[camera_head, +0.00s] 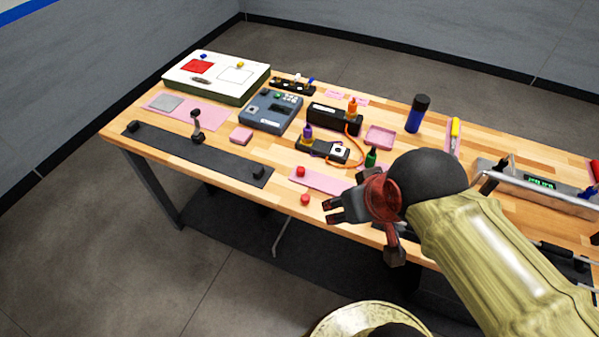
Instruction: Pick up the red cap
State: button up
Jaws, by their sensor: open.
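Two small red pieces lie near the front edge of the wooden table (226,133); both look like caps, and I cannot tell which one the task means. One red cap (300,171) sits on the left end of a pink mat. The other red cap (305,199) rests on bare wood closer to the edge. My gripper (333,209) is open and empty, pointing left, just right of the nearer cap in the picture. Its height above the table is hard to tell. My arm hides part of the table on the right.
The pink mat (325,183) runs behind my gripper. A black strip (200,155), a grey-blue device (271,110) and a black box with an orange cable (334,117) stand to the left and behind. A dark bottle (417,113) stands farther back. Bare wood surrounds the nearer cap.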

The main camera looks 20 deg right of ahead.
aim_at(301, 170)
jog(key=i+j+u, duration=0.35)
jog(key=i+j, duration=0.3)
jog(key=i, duration=0.15)
